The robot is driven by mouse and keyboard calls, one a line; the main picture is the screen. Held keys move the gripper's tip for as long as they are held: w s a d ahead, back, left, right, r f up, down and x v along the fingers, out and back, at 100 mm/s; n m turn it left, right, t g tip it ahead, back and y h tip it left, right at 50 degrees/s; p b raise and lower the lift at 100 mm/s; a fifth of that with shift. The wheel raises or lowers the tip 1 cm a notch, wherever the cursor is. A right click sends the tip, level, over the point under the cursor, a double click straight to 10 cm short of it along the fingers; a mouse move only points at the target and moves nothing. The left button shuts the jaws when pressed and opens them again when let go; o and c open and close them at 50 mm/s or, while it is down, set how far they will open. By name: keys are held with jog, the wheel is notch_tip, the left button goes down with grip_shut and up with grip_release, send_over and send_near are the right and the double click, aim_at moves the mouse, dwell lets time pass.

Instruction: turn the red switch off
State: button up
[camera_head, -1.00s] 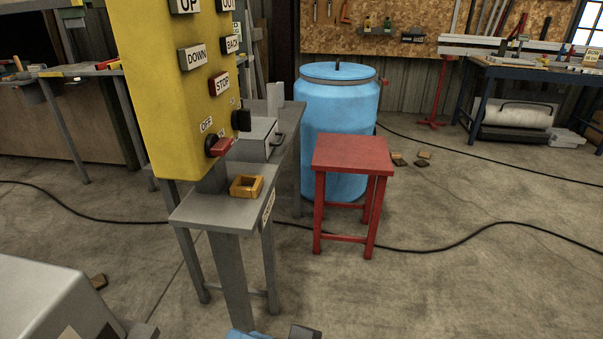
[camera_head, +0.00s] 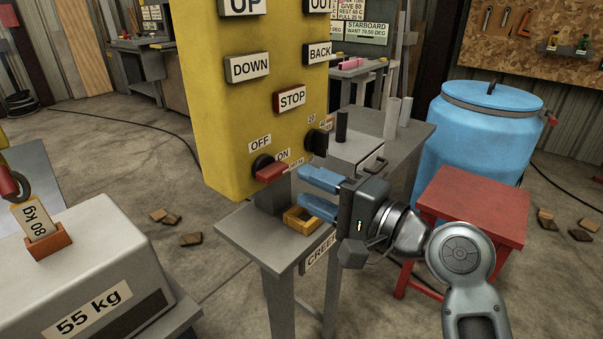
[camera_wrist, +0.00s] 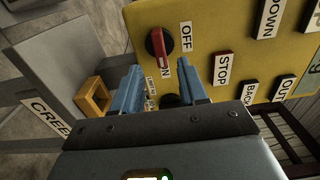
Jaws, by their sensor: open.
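The red switch (camera_head: 271,172) is a red lever on a dark round base, low on the yellow control panel (camera_head: 228,110). OFF and ON labels sit beside it. In the wrist view, the red switch (camera_wrist: 158,43) is ahead of the fingers, with its lever end towards the ON label. My gripper (camera_head: 309,194) has two blue fingers spread apart with nothing between them. It is to the right of the switch and apart from it. In the wrist view my gripper (camera_wrist: 160,80) points towards the panel just below the switch.
A dark knob (camera_head: 316,140) is right of the switch, below the STOP button (camera_head: 291,101). A grey bench (camera_head: 262,249) under the panel carries a yellow-orange square holder (camera_head: 299,219) and a grey box (camera_head: 354,157). A red stool (camera_head: 474,203) and blue barrel (camera_head: 485,130) stand right.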

aim_at(279, 175)
jog(key=shift+x, duration=3.05)
grip_shut()
